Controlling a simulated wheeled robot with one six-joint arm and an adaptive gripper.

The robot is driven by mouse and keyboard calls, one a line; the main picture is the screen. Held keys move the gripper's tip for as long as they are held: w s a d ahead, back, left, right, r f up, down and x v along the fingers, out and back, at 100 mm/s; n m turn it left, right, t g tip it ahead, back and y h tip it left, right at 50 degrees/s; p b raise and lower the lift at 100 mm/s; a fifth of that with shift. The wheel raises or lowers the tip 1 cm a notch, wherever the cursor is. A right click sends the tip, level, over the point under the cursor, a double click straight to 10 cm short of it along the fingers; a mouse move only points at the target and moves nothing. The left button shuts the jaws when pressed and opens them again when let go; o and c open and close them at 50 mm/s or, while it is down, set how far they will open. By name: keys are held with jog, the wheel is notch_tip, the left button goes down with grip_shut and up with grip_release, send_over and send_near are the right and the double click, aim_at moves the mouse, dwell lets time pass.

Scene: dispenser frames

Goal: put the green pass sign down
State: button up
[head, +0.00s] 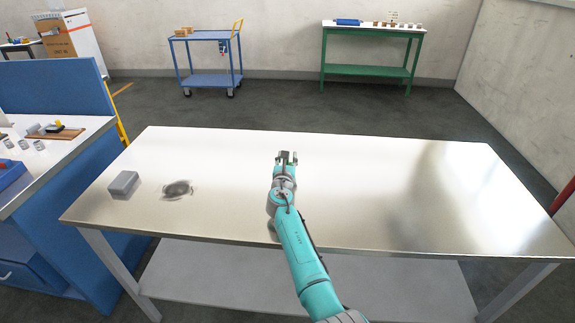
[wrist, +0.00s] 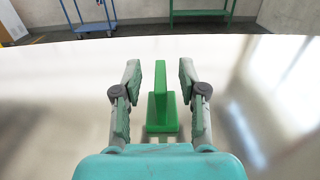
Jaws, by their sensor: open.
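The green pass sign (wrist: 161,97) stands upright on its flat base on the metal table (head: 390,180), seen nearly edge-on in the wrist view. My gripper (head: 287,155) is over the middle of the table. In the wrist view its two fingers stand apart on either side of the sign, with a visible gap on each side. The gripper is open and holds nothing. In the head view the sign cannot be made out, as my gripper and arm cover that spot. The sign's face and any lettering are hidden.
A grey box (head: 123,185) and a dark round patch or object (head: 177,189) are at the table's left. The right half is clear. A blue workbench (head: 60,190) stands left. A blue cart (head: 207,60) and a green table (head: 365,67) stand behind.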

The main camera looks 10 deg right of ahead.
jog(key=shift+w+d, duration=0.25)
jog(key=shift+w, duration=0.35)
grip_shut()
